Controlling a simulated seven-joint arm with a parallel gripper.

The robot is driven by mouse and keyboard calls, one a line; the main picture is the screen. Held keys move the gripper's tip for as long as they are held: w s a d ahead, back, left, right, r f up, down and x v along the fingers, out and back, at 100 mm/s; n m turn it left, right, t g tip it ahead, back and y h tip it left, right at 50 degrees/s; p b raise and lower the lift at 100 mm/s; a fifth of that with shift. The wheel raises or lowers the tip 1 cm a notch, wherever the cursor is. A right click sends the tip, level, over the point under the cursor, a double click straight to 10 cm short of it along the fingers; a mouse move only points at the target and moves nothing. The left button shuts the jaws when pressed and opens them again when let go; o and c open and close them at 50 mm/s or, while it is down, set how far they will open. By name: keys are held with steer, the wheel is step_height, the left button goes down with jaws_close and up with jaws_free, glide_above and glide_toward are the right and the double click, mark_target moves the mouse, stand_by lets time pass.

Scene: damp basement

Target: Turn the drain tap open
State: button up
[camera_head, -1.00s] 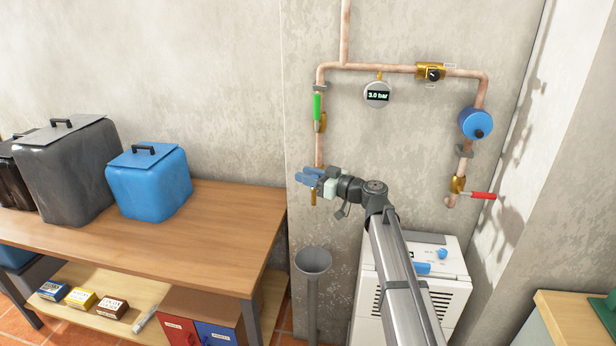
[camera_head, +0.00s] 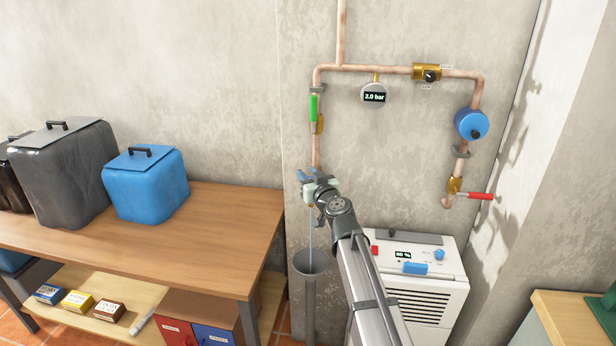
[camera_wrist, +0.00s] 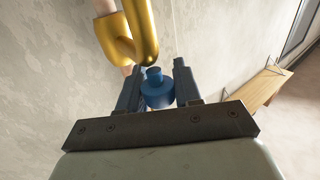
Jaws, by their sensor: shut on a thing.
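The drain tap is at the low end of the left copper pipe. In the wrist view its blue knob (camera_wrist: 157,92) sits between my two dark fingers, with the brass tap body (camera_wrist: 130,40) beyond. My gripper (camera_wrist: 154,80) is shut on the knob; in the head view my gripper (camera_head: 307,178) hides most of the tap. A thin stream of water (camera_head: 309,228) falls from the tap into the grey drain funnel (camera_head: 311,262) below. The round gauge (camera_head: 374,96) reads 2.0 bar.
A green lever (camera_head: 314,107) is above the tap. A brass valve (camera_head: 427,73), blue round unit (camera_head: 471,124) and red-handled tap (camera_head: 480,196) are on the pipes to the right. A white dehumidifier (camera_head: 430,290) stands below; a wooden bench (camera_head: 235,210) is at left.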

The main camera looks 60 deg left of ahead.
steer(key=shift+t, duration=0.3)
steer(key=o, duration=1)
steer(key=shift+c, duration=0.2)
steer(key=v, duration=1.3)
steer(key=shift+d, duration=0.35)
steer(key=shift+r, duration=0.1)
